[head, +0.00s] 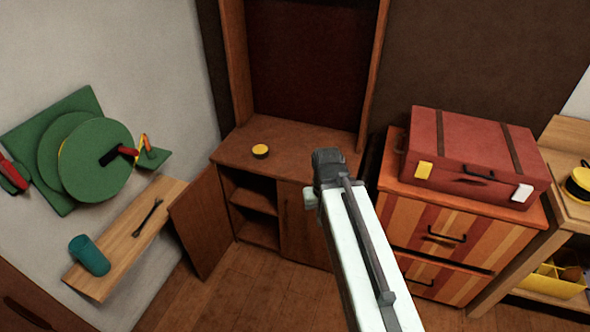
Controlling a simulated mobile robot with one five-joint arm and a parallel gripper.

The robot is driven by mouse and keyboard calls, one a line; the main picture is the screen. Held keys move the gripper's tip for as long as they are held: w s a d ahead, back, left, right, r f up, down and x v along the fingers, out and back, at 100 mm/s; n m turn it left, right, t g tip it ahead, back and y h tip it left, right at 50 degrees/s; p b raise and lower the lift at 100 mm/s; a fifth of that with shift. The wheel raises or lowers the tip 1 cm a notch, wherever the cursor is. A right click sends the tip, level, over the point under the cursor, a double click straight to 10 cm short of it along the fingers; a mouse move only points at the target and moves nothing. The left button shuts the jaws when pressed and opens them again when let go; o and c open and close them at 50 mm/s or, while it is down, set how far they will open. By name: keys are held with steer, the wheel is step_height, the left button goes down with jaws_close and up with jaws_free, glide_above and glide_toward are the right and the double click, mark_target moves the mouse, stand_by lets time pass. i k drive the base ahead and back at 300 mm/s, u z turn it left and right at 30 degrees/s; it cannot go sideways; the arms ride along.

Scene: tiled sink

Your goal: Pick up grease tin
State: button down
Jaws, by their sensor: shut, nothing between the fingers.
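A small round tin with a yellow lid and dark side (260,151), which looks like the grease tin, sits upright on top of the brown wooden cabinet (300,152), left of centre. My gripper (327,162) is at the end of my pale arm, in front of the cabinet's right part. It is shut and empty, to the right of the tin and apart from it. The fingers are hard to make out from behind.
The cabinet's left door (203,222) hangs open. A red suitcase (470,155) lies on a striped drawer unit (440,232) at right. A wall shelf (125,245) holds a teal cup (89,255) and a wrench (148,217). Another yellow-and-black round item (579,185) is at far right.

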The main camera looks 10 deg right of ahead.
mark_target(260, 151)
steer(key=z, duration=1.3)
steer(key=i, duration=0.55)
steer(key=u, duration=3.35)
steer(key=i, duration=1.05)
steer(key=z, duration=0.05)
